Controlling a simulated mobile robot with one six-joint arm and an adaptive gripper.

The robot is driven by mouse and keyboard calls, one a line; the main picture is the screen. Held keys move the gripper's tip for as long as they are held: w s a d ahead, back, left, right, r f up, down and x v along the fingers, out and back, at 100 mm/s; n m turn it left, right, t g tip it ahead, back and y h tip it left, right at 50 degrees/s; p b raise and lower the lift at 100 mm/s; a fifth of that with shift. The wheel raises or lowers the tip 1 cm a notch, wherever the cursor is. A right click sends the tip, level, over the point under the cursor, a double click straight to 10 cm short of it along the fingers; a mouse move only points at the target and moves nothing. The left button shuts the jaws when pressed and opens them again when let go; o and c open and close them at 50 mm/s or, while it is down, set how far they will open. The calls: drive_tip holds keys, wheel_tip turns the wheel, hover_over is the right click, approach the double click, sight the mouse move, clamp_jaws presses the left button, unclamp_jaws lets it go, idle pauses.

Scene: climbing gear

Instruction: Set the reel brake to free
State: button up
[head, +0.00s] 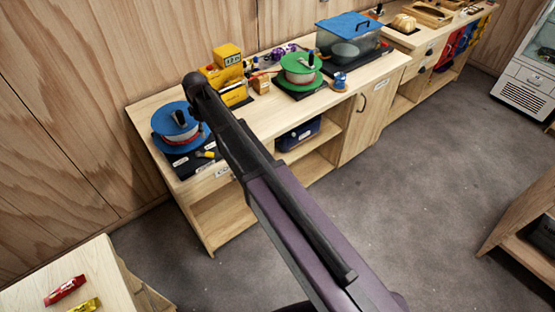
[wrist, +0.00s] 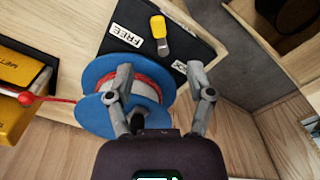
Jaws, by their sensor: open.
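The blue reel (head: 176,122) with red cord stands on a dark base plate (head: 183,168) at the near left end of the workbench. It also shows in the wrist view (wrist: 98,75). The brake lever has a yellow grip (wrist: 158,27) and a grey pivot end on the dark plate; it shows small in the head view (head: 206,154). A FREE label (wrist: 126,35) lies to its left in the wrist view; a second label near the right finger is partly hidden. My gripper (wrist: 161,76) is open and empty, its fingers appearing over the reel and the plate, below the lever in the picture.
A yellow meter box (head: 228,72), a green reel (head: 300,68) and a blue-lidded clear tank (head: 348,38) stand along the workbench (head: 270,112). Red cord runs left from the blue reel in the wrist view. Grey floor (head: 400,180) is clear before the bench.

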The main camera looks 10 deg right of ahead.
drive_tip(key=s+d+f+m+b, duration=0.2)
drive_tip(key=s+d+m, duration=0.3)
drive_tip(key=s+d, duration=0.3)
drive_tip(key=s+d+f+m+b, duration=0.1)
drive_tip(key=s+d+m, duration=0.4)
drive_tip(key=d, duration=0.9)
drive_tip(key=shift+s+d+f+b, duration=0.15)
drive_tip(key=shift+s+f+b, duration=0.35)
drive_tip(key=shift+s, duration=1.35)
drive_tip(key=s+d+m, duration=0.2)
drive_tip(key=s+d, duration=0.2)
drive_tip(key=s, duration=0.1)
drive_tip(key=shift+s+d+m, duration=0.2)
drive_tip(key=shift+s+m, duration=0.15)
drive_tip(key=shift+m, duration=0.05)
